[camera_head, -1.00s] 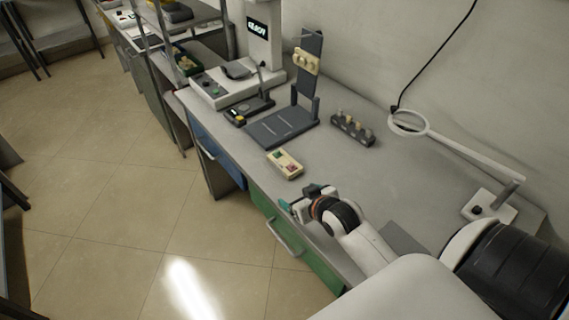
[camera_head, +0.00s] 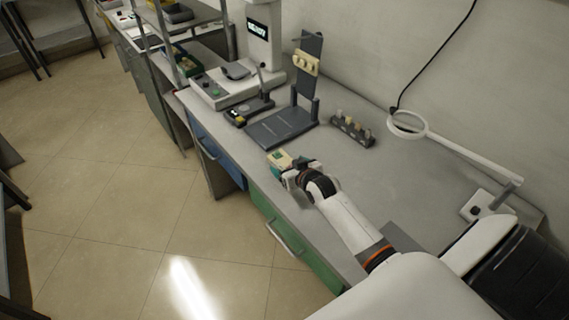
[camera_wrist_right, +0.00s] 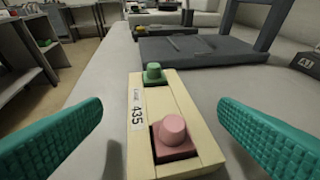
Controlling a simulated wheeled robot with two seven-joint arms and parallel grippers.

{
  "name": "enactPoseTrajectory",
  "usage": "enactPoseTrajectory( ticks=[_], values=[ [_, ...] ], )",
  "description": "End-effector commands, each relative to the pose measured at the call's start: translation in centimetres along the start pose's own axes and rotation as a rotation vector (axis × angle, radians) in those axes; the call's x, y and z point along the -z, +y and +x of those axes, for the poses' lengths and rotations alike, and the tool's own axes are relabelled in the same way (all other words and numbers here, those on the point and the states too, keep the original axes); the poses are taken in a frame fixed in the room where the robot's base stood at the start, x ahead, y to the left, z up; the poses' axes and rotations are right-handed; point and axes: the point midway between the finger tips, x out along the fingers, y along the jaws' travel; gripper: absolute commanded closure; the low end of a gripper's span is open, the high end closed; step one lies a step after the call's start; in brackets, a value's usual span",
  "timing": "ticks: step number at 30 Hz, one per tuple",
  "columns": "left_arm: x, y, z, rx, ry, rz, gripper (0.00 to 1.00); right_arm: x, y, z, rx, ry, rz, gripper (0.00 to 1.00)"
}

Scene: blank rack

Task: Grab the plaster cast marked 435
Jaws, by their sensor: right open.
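The plaster cast marked 435 (camera_wrist_right: 183,92) is a cream block lying on the bench, with a pink stud and a green stud on top and a white label reading 435. In the right wrist view it lies between the two teal fingers of my right gripper (camera_wrist_right: 160,140), with a gap on each side. My right gripper is open and also shows in the head view (camera_head: 283,172), at the near end of the cast (camera_head: 277,157), partly covering it. My left gripper is not in view.
A dark fixture (camera_head: 278,127) with an upright plate stands just beyond the cast. A small rack of pegs (camera_head: 352,130) is to its right. A ring lamp (camera_head: 407,123) stands farther right. The bench's front edge runs close to my gripper.

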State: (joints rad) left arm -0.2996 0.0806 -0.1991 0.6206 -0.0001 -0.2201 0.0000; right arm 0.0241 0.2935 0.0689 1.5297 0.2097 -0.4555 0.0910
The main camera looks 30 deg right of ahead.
Motion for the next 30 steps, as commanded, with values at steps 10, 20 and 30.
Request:
enactPoseTrajectory(
  ticks=[10, 20, 30],
  values=[
    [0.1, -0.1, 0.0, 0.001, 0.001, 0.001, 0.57, 0.0, 0.0, 2.5, 0.000, 0.001, -0.001, 0.17],
    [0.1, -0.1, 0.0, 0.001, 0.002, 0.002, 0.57, 0.0, -0.1, 2.5, 0.000, 0.001, -0.001, 0.46],
    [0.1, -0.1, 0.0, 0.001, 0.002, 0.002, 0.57, -0.1, -0.1, 2.5, 0.000, 0.000, -0.001, 0.75]
  ],
)
